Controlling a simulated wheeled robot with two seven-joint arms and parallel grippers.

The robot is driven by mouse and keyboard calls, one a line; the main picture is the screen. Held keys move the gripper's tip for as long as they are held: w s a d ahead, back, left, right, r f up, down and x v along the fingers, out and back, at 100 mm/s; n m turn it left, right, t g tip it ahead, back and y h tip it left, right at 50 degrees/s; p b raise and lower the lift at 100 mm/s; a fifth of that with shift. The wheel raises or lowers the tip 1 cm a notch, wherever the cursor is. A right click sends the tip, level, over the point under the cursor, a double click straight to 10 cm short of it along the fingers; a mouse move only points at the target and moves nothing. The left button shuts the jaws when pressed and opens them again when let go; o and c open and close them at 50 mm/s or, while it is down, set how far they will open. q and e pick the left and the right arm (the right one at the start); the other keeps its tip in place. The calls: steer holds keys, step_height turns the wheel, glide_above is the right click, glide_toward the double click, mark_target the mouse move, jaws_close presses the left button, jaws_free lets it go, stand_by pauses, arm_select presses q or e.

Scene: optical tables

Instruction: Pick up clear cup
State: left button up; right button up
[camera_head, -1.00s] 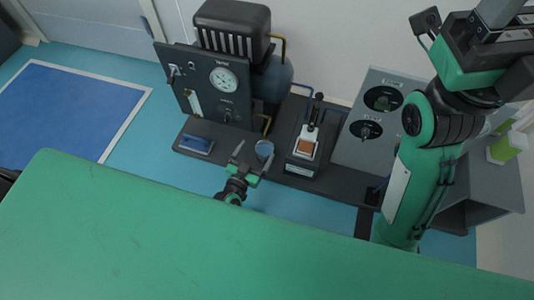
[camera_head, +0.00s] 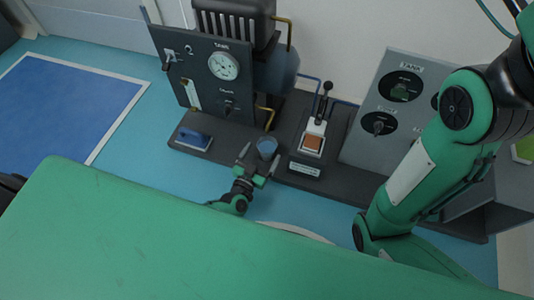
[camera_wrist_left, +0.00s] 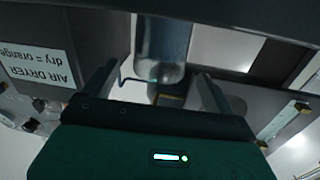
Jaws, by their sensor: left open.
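The clear cup (camera_head: 267,147) looks bluish and stands upright on the dark bench top, between the pressure-gauge panel and the small orange-windowed unit. My left gripper (camera_head: 258,161) is open in the head view, with its fingertips pointing at the cup and close to it.
The gauge panel (camera_head: 217,72) stands behind left, with a small blue block (camera_head: 194,139) before it. The orange-windowed unit (camera_head: 312,143) stands close right of the cup, and a grey tank panel (camera_head: 392,105) farther right. An air dryer label (camera_wrist_left: 40,65) shows in the wrist view.

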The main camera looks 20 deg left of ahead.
mark_target(271, 138)
arm_select(q)
steer(key=w+b, duration=0.1)
steer(key=w, duration=0.2)
steer(key=w+b, duration=0.1)
steer(key=shift+w+d+f+b, duration=0.1)
steer(key=shift+w+d+b, duration=0.15)
steer(key=shift+d+b, duration=0.1)
steer(key=shift+w, duration=0.3)
steer(key=c, duration=1.1)
steer(key=shift+r, duration=0.3)
steer(key=shift+c, duration=0.2)
